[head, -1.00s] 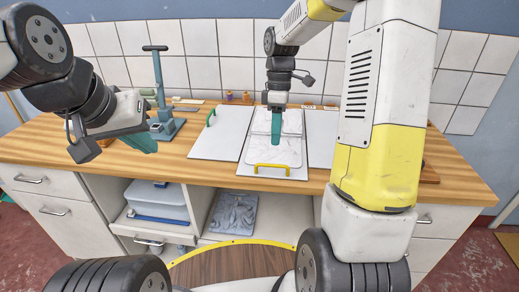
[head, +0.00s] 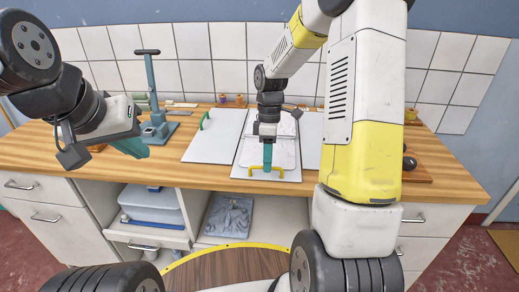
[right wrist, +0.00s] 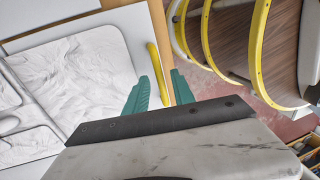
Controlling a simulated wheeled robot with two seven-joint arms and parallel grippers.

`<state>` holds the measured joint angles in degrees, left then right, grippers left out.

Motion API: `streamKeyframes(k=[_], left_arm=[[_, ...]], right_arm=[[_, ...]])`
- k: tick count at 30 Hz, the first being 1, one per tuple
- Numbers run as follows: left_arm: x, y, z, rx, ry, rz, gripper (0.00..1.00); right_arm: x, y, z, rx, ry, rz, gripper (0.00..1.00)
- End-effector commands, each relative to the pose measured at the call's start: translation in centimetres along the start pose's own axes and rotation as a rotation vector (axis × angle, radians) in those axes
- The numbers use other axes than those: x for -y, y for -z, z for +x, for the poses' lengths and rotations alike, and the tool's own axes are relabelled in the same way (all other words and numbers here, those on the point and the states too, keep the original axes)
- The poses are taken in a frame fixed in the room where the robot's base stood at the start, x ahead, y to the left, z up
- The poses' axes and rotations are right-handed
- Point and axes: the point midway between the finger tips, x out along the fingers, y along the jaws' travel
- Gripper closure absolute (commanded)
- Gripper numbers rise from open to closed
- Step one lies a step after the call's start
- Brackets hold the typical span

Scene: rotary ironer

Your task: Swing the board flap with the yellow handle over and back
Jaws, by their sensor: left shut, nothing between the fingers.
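The board flap (head: 249,155) is a pale panel lying flat on the worktop, with a marbled inlay. Its yellow handle (head: 281,172) is at its near edge and also shows in the right wrist view (right wrist: 158,75). My right gripper (head: 267,158) points down at this handle. In the right wrist view its green fingers (right wrist: 157,92) are apart, with the handle between them in the picture; I cannot tell whether they touch it. My left gripper (head: 133,148) is shut and empty over the left part of the worktop, away from the flap.
A white board with a green handle (head: 205,121) lies left of the flap, another white board (head: 312,140) to its right. A blue-grey press stand (head: 153,95) stands back left. Below are open shelves with a bin (head: 150,205).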

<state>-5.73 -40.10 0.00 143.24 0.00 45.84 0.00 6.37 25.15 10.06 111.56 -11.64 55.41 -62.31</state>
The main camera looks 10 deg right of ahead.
Motion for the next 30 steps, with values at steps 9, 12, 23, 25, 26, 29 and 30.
streamKeyframes(k=[9, 12, 23, 25, 26, 29, 30], left_arm=[[0.00, 0.00, 0.00, 0.000, 0.000, 0.000, 1.00], [0.00, 0.00, 0.00, 0.000, 0.000, 0.000, 1.00], [0.00, 0.00, 0.00, 0.000, 0.000, 0.000, 1.00], [0.00, 0.00, 0.00, 0.000, 0.000, 0.000, 1.00], [0.00, 0.00, 0.00, 0.000, 0.000, 0.000, 1.00], [0.00, 0.00, 0.00, 0.000, 0.000, 0.000, 1.00], [0.00, 0.00, 0.00, 0.000, 0.000, 0.000, 1.00]], right_arm=[[-0.01, 0.00, -0.04, 0.000, -0.001, 0.000, 1.00], [-0.01, 0.00, -0.05, 0.000, -0.001, 0.000, 1.00], [-0.02, 0.00, -0.06, 0.000, -0.001, 0.000, 1.00], [-0.02, 0.00, -0.06, 0.000, -0.001, 0.000, 1.00], [-0.02, 0.00, -0.06, 0.000, -0.001, 0.000, 1.00], [-0.03, 0.00, -0.06, 0.000, -0.001, 0.000, 1.00], [-0.03, 0.00, -0.06, 0.000, -0.001, 0.000, 1.00]])
